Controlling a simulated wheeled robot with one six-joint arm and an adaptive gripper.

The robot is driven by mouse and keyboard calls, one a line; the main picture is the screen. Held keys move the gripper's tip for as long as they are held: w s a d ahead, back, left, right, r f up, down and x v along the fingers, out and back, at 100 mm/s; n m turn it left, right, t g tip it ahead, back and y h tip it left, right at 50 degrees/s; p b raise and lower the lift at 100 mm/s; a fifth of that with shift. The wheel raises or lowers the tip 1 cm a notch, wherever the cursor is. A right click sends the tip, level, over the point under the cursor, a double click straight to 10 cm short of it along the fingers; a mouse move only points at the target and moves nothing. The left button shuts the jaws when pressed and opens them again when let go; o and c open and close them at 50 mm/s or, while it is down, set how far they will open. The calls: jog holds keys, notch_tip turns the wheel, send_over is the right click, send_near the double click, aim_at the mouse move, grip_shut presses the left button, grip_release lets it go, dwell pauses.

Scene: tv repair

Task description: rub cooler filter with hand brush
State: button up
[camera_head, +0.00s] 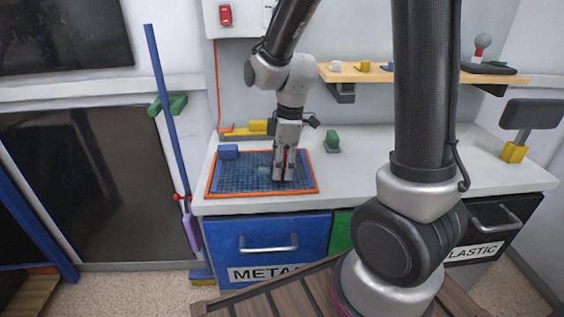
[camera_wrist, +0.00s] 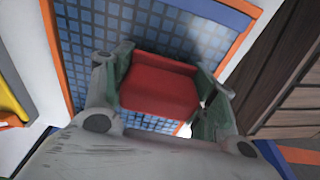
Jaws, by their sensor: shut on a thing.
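The cooler filter (camera_head: 226,178) is a flat blue grid in an orange frame, lying on the white counter; its grid (camera_wrist: 84,50) also shows in the wrist view. My gripper (camera_head: 284,178) points down over the filter's right half. In the wrist view my gripper (camera_wrist: 162,92) is shut on a red block-shaped thing (camera_wrist: 160,88), which I take to be the hand brush. Its underside is hidden, so I cannot tell whether it touches the grid. In the head view the fingers mostly hide it.
A blue block (camera_head: 228,152) sits at the filter's back left corner. A yellow thing (camera_head: 258,126) and a green thing (camera_head: 332,140) stand behind on the counter (camera_head: 365,150). A wooden shelf (camera_head: 350,74) hangs above.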

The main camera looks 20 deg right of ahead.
aim_at(283, 173)
jog(key=shift+s+a+f, duration=0.1)
jog(key=shift+s+a, duration=0.1)
jog(key=shift+s, duration=0.45)
jog(key=shift+s+a, duration=0.15)
jog(key=shift+s, duration=0.35)
jog(key=shift+s+a, duration=0.15)
jog(key=shift+s, duration=0.35)
jog(key=shift+w, duration=0.1)
jog(key=shift+w+d, duration=0.3)
jog(key=shift+w, duration=0.65)
jog(key=shift+w+d, duration=0.3)
jog(key=shift+w, duration=0.55)
